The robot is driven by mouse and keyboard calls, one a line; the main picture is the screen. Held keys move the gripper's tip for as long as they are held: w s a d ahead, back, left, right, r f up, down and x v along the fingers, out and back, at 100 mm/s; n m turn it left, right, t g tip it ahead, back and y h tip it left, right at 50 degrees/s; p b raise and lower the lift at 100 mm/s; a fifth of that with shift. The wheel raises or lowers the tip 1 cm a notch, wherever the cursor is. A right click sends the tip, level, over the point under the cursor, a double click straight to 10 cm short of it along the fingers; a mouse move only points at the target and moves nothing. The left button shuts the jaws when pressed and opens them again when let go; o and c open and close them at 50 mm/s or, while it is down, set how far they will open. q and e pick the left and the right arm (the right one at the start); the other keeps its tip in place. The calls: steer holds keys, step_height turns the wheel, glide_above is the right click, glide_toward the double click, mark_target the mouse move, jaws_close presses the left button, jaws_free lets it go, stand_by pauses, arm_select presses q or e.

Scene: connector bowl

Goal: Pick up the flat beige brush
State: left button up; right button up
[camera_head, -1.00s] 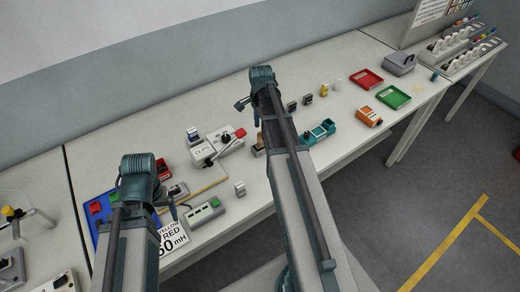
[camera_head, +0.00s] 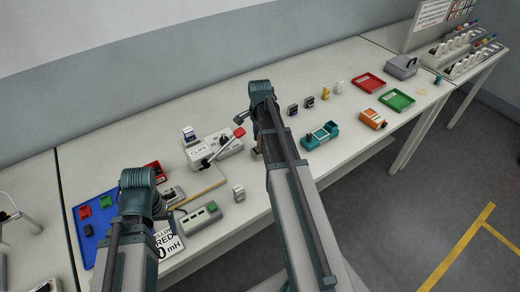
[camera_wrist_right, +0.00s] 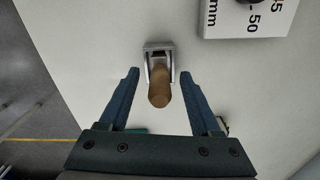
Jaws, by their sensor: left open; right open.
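A tan, rounded wooden handle (camera_wrist_right: 159,88) set in a grey metal piece (camera_wrist_right: 158,50) stands on the table in the right wrist view. It may be the beige brush; no bristles show. My right gripper (camera_wrist_right: 160,76) is open, with one finger on each side of the handle and a gap to both. Nothing is held. In the head view, my right arm hides most of this item. My left gripper (camera_head: 164,207) is over the left part of the table, mostly hidden behind its own wrist; it is open.
A teal device (camera_head: 320,135) lies right of my right arm. A grey box with a lever (camera_head: 216,146) lies to its left. A blue tray (camera_head: 88,236) and a white printed card (camera_head: 168,240) are near my left gripper. Red (camera_head: 369,83) and green (camera_head: 397,100) trays lie farther right.

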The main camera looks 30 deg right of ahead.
steer(key=shift+r, duration=0.1)
jaws_close()
arm_select(q)
steer(key=shift+r, duration=0.15)
arm_select(e)
steer(key=shift+r, duration=0.1)
